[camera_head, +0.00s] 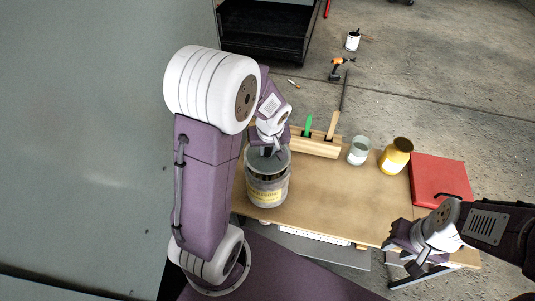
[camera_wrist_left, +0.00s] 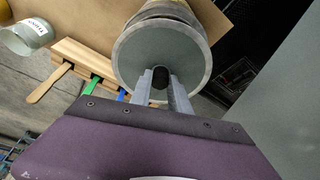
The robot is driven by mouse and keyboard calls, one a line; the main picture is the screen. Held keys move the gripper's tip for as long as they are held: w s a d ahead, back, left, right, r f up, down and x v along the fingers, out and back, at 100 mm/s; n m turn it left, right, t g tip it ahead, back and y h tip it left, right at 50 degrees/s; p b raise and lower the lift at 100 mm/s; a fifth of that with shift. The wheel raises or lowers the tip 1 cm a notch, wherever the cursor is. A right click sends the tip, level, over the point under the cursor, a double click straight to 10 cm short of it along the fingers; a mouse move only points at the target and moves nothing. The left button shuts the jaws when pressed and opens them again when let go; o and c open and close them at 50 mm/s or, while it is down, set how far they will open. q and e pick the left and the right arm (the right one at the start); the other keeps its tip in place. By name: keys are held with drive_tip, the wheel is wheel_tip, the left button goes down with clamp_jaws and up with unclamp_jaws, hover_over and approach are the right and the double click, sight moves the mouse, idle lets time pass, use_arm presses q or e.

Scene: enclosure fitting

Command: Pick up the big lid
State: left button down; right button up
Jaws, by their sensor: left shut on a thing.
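The big lid (camera_wrist_left: 135,65) is a round grey disc with a lighter rim and a black knob (camera_wrist_left: 160,78) in its middle. It also shows in the head view (camera_head: 281,162), level above a large can (camera_head: 267,191) with a yellow label. My left gripper (camera_head: 268,150) comes down over the lid from above. In the left wrist view its two fingers (camera_wrist_left: 160,88) are shut on the knob. I cannot tell whether the lid still touches the can's rim. My right gripper (camera_head: 405,262) is at the table's front right corner, away from the lid; its fingers are unclear.
Behind the can, a wooden block (camera_head: 318,146) holds a green stick and a wooden stick. A glass jar (camera_head: 358,151), a yellow jar (camera_head: 396,156) and a red case (camera_head: 440,180) stand to its right. The wooden table (camera_head: 330,195) is clear in the middle.

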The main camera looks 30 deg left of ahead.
use_arm(q)
drive_tip(key=w+d+r+p, duration=0.3)
drive_tip(key=w+d+r, duration=0.3)
drive_tip(key=d+r, duration=0.3)
drive_tip(key=shift+w+d+r, duration=0.15)
drive_tip(key=shift+d+r, duration=0.25)
drive_tip(key=shift+r, duration=0.5)
idle(0.6)
